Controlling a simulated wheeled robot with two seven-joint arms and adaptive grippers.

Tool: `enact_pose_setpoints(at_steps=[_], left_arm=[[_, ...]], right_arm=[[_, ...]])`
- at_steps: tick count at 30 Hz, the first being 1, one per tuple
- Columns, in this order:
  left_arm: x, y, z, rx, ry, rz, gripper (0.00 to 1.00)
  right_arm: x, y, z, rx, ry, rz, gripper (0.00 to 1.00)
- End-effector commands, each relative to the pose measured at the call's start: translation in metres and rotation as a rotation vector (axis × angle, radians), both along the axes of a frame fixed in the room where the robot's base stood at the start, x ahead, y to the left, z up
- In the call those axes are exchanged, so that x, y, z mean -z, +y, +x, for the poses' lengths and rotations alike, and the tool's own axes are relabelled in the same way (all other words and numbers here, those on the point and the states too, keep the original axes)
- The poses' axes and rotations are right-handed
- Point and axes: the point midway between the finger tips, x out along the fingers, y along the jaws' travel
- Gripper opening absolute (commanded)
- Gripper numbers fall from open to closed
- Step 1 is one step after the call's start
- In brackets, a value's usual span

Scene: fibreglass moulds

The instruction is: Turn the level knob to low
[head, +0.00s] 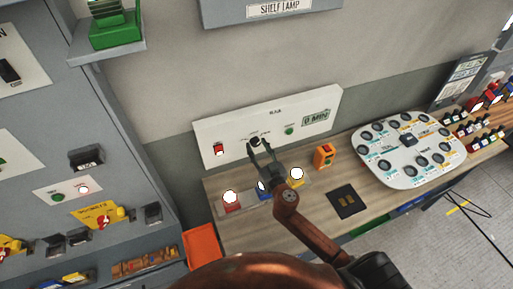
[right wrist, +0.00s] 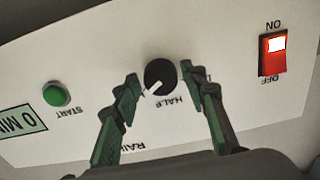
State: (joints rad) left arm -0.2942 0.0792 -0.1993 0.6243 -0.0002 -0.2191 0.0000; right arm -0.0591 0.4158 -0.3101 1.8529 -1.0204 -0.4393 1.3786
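The level knob (right wrist: 160,76) is a round black dial with a white pointer mark, on a white wall panel (right wrist: 80,35). In the right wrist view the panel's lettering is upside down, and the mark points to the lower left. A label reading HALF is beside the knob, and other lettering is partly hidden by the fingers. My right gripper (right wrist: 158,80) is open, one finger on each side of the knob; I cannot tell whether either touches it. In the head view the right gripper (head: 260,148) reaches the panel, and the knob (head: 254,141) shows between its fingertips. My left gripper is not in view.
The panel also has a lit red ON/OFF switch (right wrist: 273,53), a green START button (right wrist: 56,94) and a MIN display (head: 316,119). On the bench below are lit coloured blocks (head: 231,201), an orange device (head: 323,156) and a black mat (head: 347,201). A grey cabinet stands left.

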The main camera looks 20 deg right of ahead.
Motion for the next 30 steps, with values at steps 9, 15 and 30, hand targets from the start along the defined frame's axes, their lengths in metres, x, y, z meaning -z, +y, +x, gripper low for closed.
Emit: enact_pose_setpoints(at_steps=[9, 15, 30], left_arm=[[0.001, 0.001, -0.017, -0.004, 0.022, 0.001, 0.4], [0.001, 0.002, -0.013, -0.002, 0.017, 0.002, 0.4], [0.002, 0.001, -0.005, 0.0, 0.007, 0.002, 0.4]], right_arm=[[0.0, 0.0, 0.0, 0.0, 0.0, 0.0, 0.16], [0.0, 0.006, 0.0, -0.002, 0.0, 0.0, 0.06], [0.0, 0.001, 0.0, -0.002, 0.009, -0.182, 0.06]])
